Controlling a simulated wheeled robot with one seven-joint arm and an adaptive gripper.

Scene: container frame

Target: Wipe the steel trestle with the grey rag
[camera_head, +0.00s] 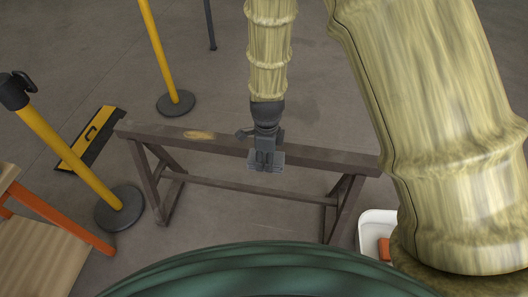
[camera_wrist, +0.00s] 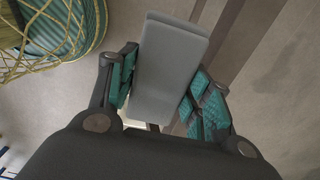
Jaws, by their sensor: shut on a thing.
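The steel trestle (camera_head: 320,156) stands on the floor in the middle of the head view, a brown-grey beam on splayed legs. A yellowish patch (camera_head: 199,135) marks the left part of its top. My gripper (camera_head: 266,158) is over the beam right of this patch, hiding part of the beam. It is shut on the grey rag (camera_head: 276,168), which looks like a flat grey block. In the wrist view the rag (camera_wrist: 168,65) sits between the teal finger pads, and the beam (camera_wrist: 238,35) passes behind it. I cannot tell whether the rag touches the trestle.
Yellow barrier posts (camera_head: 75,155) (camera_head: 158,45) with round dark bases stand at the left and back. A yellow-black floor piece (camera_head: 90,140) lies beyond the left end. A wooden, orange-legged table (camera_head: 35,250) is front left. A white tray (camera_head: 366,232) with an orange thing is right. Open floor lies behind the trestle.

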